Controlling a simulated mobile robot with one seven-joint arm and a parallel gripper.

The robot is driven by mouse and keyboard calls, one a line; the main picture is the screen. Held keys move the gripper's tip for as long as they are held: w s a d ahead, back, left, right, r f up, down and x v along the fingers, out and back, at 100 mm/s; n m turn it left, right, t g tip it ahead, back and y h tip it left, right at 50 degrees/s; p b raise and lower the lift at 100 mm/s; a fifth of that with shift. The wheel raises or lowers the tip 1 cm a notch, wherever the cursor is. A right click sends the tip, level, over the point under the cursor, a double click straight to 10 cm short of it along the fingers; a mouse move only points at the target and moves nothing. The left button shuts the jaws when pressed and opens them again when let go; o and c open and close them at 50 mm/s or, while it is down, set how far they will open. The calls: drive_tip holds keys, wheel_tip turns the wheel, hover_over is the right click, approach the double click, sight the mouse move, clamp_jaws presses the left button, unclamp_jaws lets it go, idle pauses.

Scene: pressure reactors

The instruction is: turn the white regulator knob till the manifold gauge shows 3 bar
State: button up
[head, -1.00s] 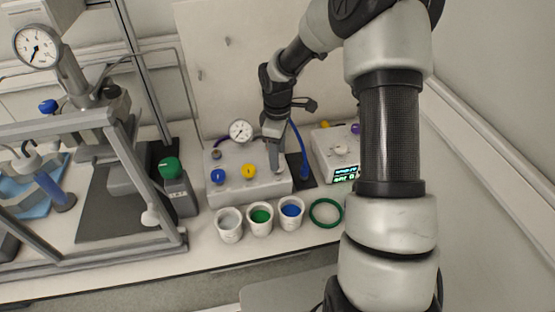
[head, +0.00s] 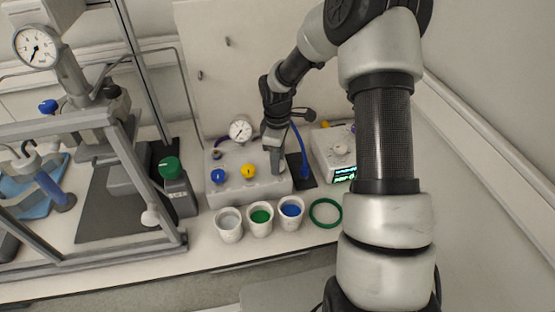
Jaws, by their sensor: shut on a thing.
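The manifold (head: 235,194) is a pale grey box on the bench with a blue knob (head: 217,176) and a yellow knob (head: 248,171) on its top. The manifold gauge (head: 240,130) is a small white round dial at its back; its needle is too small to read. My gripper (head: 277,168) points down at the right end of the manifold and is shut on the white regulator knob, which the fingers mostly hide.
Cups with grey, green and blue contents (head: 260,217) stand in front of the manifold, beside a green ring (head: 326,212). A hotplate with a lit display (head: 335,150) is at right.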

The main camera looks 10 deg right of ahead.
drive_tip(key=shift+m, duration=0.3)
drive_tip(key=m+b, duration=0.1)
drive_tip(key=m, duration=0.1)
drive_tip(key=shift+f+m+b, duration=0.1)
drive_tip(key=shift+m+b, duration=0.2)
drive_tip(key=shift+m, duration=0.1)
drive_tip(key=m+b, duration=0.1)
drive_tip(key=m, duration=0.2)
drive_tip(key=shift+m, duration=0.3)
drive_tip(key=m+b, duration=0.1)
drive_tip(key=m, duration=0.2)
drive_tip(key=shift+m, duration=0.3)
drive_tip(key=shift+m+b, duration=0.5)
drive_tip(key=shift+m, duration=1.4)
drive_tip(key=o, duration=1.1)
drive_tip(key=shift+c, duration=0.2)
